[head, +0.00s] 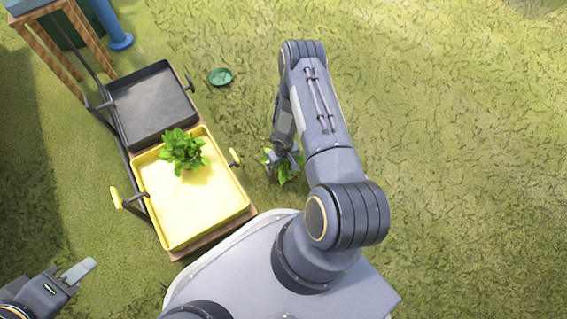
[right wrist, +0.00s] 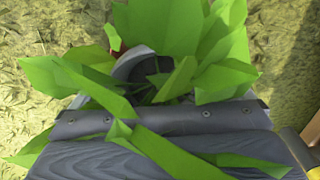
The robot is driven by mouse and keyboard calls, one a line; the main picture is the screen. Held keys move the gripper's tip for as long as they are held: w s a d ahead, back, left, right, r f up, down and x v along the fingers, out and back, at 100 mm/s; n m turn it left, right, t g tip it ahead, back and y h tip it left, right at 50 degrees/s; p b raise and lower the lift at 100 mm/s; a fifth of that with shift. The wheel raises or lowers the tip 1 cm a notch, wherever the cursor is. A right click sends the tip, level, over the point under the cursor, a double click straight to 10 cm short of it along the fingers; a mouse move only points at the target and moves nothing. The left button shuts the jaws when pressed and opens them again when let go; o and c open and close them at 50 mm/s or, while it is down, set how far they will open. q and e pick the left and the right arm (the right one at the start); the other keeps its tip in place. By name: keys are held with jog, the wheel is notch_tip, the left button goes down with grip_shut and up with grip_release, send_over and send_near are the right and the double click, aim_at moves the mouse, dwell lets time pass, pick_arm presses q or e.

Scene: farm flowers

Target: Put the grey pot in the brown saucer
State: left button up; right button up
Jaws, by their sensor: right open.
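A leafy green plant (head: 287,167) stands on the grass under my right arm. Its leaves fill much of the right wrist view (right wrist: 185,30). A grey curved rim, which looks like the grey pot (right wrist: 138,62), shows between the leaves there. A small reddish-brown patch (right wrist: 113,37) shows beside the rim; I cannot tell whether it is the brown saucer. My right gripper (head: 283,155) is open at the plant, its fingers mostly hidden by leaves and arm. My left gripper (head: 78,271) is at the lower left, away from the plant; its opening is unclear.
A cart holds a yellow tray (head: 228,208), with another leafy plant (head: 184,150) in it, and a dark grey tray (head: 150,125). A small green dish (head: 220,76) lies on the grass. A wooden-legged table (head: 50,45) stands upper left. Grass at right is clear.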

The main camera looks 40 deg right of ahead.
notch_tip(320, 180, up, 12)
jog(key=p, duration=0.5)
notch_tip(320, 180, up, 28)
jog(key=w+m+t, duration=0.1)
jog(key=m+t, duration=0.1)
jog(key=s+a+r+t+y, duration=0.1)
jog(key=s+a+r+y, duration=0.1)
jog(key=s+a+r, duration=0.4)
jog(key=s+a+r+n+t+y, duration=0.1)
jog(key=s+a+r+t, duration=0.1)
jog(key=s+a+r, duration=0.5)
jog(key=s+r, duration=0.3)
jog(key=s, duration=0.1)
jog(key=shift+s+r+n+t+y, duration=0.15)
jog(key=shift+s+n+t+y, duration=0.15)
jog(key=shift+y, duration=0.1)
jog(key=shift+w+r, duration=0.1)
